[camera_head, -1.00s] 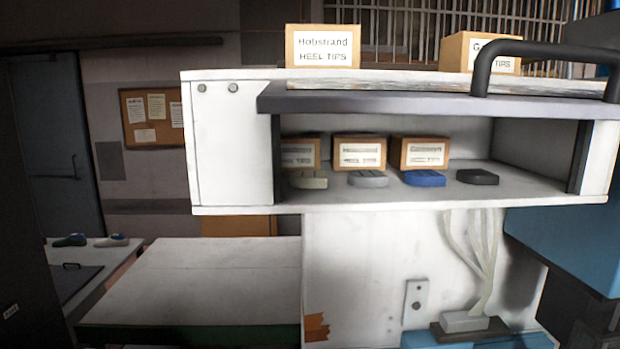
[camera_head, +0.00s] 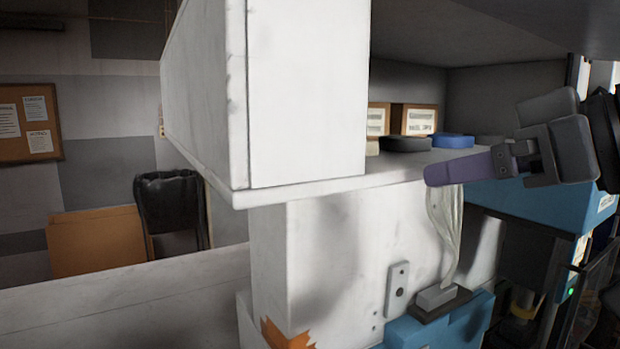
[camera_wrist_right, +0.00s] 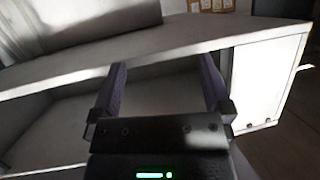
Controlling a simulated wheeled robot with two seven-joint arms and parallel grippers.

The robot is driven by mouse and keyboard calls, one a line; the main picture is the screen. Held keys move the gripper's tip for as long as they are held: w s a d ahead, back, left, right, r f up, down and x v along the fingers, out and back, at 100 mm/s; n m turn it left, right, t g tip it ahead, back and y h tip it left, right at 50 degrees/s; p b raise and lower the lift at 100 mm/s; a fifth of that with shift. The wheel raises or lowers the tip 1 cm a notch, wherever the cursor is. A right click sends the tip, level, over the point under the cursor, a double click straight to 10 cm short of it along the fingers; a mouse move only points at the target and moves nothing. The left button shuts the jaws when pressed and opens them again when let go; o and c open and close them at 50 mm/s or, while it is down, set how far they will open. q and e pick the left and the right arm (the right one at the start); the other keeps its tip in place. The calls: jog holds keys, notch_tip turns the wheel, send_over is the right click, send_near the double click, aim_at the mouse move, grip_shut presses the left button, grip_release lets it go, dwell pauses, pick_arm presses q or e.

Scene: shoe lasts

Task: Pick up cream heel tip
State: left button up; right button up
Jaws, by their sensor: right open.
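The cream heel tip (camera_head: 372,148) shows only as a small pale sliver in the head view, mostly hidden behind the shelf unit's white end panel. A dark heel tip (camera_head: 405,145) and a blue heel tip (camera_head: 452,141) lie to its right on the shelf. My right gripper (camera_head: 440,172) is at the shelf's front edge, to the right of the cream tip and apart from it. In the right wrist view its two purple fingers (camera_wrist_right: 163,72) are spread with nothing between them. No heel tip can be made out in that view. My left gripper is out of view.
The white end panel (camera_head: 305,95) stands at the left end of the shelf and blocks the view in. Small labelled boxes (camera_head: 414,119) stand behind the tips. Blue equipment (camera_head: 535,205) is below right. The shelf's upper board closes it from above.

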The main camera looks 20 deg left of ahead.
jog(key=shift+s+a+r+n, duration=0.15)
jog(key=shift+s+r+n, duration=0.35)
jog(key=shift+s+r, duration=0.4)
jog(key=w+a+p, duration=0.1)
jog(key=a+p, duration=0.1)
jog(key=a, duration=0.1)
jog(key=w+a+p, duration=0.2)
jog(key=a+p, duration=0.1)
jog(key=w+a+p, duration=0.2)
jog(key=a, duration=0.2)
jog(key=shift+w+a+r, duration=0.1)
jog(key=shift+w+r, duration=0.05)
jog(key=shift+w, duration=0.1)
jog(key=shift+a+f, duration=0.2)
jog(key=shift+d, duration=0.2)
jog(key=c, duration=0.3)
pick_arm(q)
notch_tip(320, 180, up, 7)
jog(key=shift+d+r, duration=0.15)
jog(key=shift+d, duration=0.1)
pick_arm(e)
jog(key=c, duration=0.7)
